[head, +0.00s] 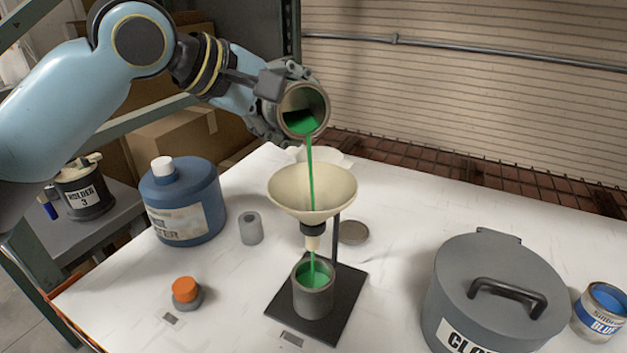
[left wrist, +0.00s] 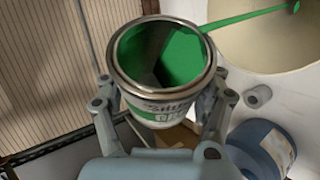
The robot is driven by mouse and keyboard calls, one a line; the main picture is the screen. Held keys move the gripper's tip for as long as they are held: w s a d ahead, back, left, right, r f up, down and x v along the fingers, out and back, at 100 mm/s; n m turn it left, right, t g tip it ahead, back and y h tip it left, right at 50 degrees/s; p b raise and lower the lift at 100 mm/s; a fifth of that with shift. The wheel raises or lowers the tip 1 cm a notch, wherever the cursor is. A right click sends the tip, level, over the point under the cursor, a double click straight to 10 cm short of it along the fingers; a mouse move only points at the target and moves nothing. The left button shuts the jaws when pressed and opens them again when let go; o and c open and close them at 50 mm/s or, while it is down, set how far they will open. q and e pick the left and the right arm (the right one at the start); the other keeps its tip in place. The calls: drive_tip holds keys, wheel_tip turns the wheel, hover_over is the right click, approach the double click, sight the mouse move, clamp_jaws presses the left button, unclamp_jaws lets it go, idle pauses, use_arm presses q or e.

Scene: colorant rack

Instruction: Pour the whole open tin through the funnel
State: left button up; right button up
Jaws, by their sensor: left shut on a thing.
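My left gripper (head: 275,98) is shut on the open tin (head: 291,97) and holds it tilted above the funnel. In the left wrist view the tin (left wrist: 160,108) shows green colorant inside and sits between the fingers (left wrist: 165,115). A green stream (head: 310,165) runs from its lip into the cream funnel (head: 285,205). The stream comes out of the funnel's spout into a grey cup (head: 313,298), which has green liquid in it. The cup stands on the black base (head: 347,290) of the funnel stand. My right gripper is not in view.
A blue jug (head: 200,200), a small grey cylinder (head: 250,228) and an orange-capped item (head: 186,292) stand left of the stand. A round lid (head: 353,232) lies behind it. A large grey lidded pot (head: 450,275) and a blue tin (head: 602,325) stand right.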

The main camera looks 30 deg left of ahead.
use_arm(q)
drive_tip(key=shift+s+d+r, duration=0.15)
drive_tip(key=shift+s+r, duration=0.05)
drive_tip(key=shift+s, duration=0.2)
drive_tip(key=shift+w, duration=0.2)
drive_tip(key=shift+s+d+r, duration=0.1)
drive_tip(key=shift+s, duration=0.2)
drive_tip(key=shift+w, duration=0.25)
drive_tip(key=shift+s+m+t, duration=0.3)
drive_tip(key=shift+w+d+f+y, duration=0.1)
drive_tip(key=shift+w+f+y, duration=0.15)
drive_tip(key=shift+w+y, duration=0.05)
drive_tip(key=shift+s, duration=0.35)
drive_tip(key=shift+w+d, duration=0.1)
drive_tip(key=shift+w, duration=0.15)
drive_tip(key=shift+f, duration=0.1)
